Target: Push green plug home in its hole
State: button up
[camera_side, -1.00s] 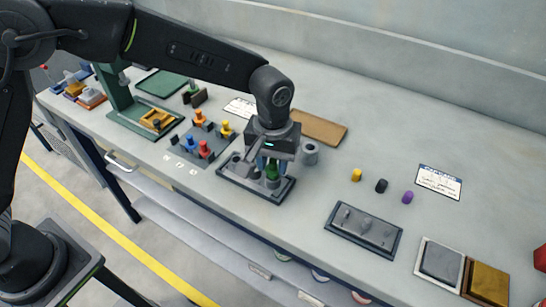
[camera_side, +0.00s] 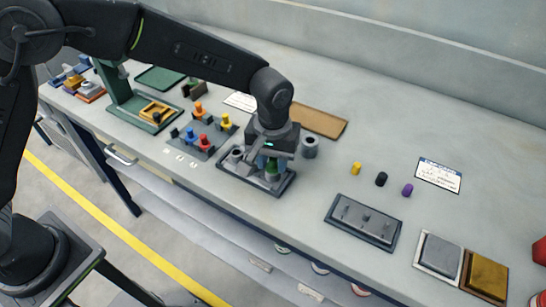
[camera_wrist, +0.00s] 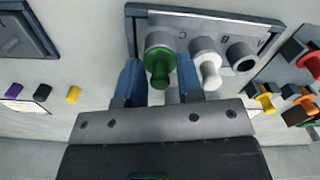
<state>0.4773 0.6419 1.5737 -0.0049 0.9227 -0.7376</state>
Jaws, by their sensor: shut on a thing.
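The green plug (camera_wrist: 159,64) stands upright at a grey round socket (camera_wrist: 159,40) on the dark-rimmed plate (camera_side: 227,170). Its flange looks close to the socket's rim; I cannot tell whether it is fully seated. My gripper (camera_wrist: 160,76) is shut on the plug, with a blue finger on either side. In the side view the green plug (camera_side: 272,172) shows low under the gripper (camera_side: 268,160). A pale plug (camera_wrist: 209,68) stands in the neighbouring socket, just beyond one finger. The third socket (camera_wrist: 241,57) is an open hole.
A grey cylinder (camera_side: 310,147) stands close behind the plate. Yellow (camera_side: 356,168), black (camera_side: 381,179) and purple (camera_side: 407,190) pieces stand to the right, near a plate with pins (camera_side: 362,223). A grey plate of coloured plugs (camera_side: 203,154) lies to the left.

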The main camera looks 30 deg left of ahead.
jog(key=shift+r, duration=1.2)
jog(key=shift+f, duration=1.25)
dwell(0.7)
jog(key=o, duration=1)
jog(key=shift+c, duration=0.2)
jog(key=shift+a, duration=0.1)
notch_tip(320, 180, up, 14)
jog(key=shift+c, duration=0.3)
